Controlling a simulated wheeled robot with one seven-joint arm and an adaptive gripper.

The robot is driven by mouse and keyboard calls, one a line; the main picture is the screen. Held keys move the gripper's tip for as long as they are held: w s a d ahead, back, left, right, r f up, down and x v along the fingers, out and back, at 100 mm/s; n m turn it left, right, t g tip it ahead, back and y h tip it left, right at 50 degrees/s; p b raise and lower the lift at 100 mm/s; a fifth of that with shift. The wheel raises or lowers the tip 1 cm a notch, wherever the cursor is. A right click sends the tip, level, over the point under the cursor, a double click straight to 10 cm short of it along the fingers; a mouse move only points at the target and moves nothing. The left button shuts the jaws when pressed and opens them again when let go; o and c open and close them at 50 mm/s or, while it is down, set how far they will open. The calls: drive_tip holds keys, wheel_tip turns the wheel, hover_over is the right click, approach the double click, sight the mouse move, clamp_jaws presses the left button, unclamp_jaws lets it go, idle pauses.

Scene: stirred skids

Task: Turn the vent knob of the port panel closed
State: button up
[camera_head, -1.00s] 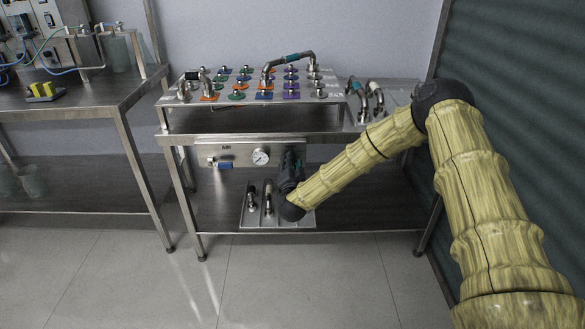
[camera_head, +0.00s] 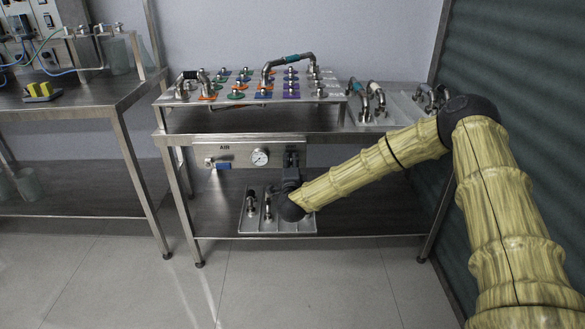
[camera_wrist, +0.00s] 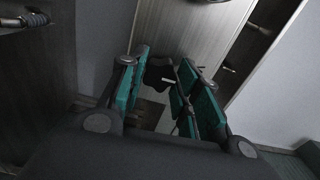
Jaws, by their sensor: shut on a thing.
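The port panel (camera_head: 290,101) with rows of coloured ports lies on top of the steel bench, and I cannot make out a vent knob on it. My gripper (camera_head: 291,160) is low at the right end of the steel AIR panel (camera_head: 233,148), under the bench top. In the wrist view my gripper (camera_wrist: 170,78) has its green-padded fingers on both sides of a small dark knob-like part (camera_wrist: 157,74) and is shut on it. The fingers cover part of it, and its turn position cannot be told. In the head view my gripper hides it.
A gauge (camera_head: 260,157) and a blue-handled valve (camera_head: 222,165) are on the AIR panel. A plate with upright pipe stubs (camera_head: 251,221) lies on the lower shelf, close under my wrist. Bent pipes (camera_head: 371,99) stand at the bench's right. A dark ribbed wall (camera_head: 535,60) is right of my arm.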

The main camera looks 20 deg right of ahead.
drive_tip(key=shift+d, duration=0.15)
idle(0.4)
drive_tip(key=o, duration=1)
drive_tip(key=shift+o, duration=0.2)
drive_tip(key=shift+s+a, duration=0.25)
drive_tip(key=shift+s, duration=0.05)
drive_tip(key=v, duration=1.1)
drive_tip(key=shift+s+d, duration=0.2)
drive_tip(key=shift+s, duration=0.05)
drive_tip(key=shift+r, duration=0.15)
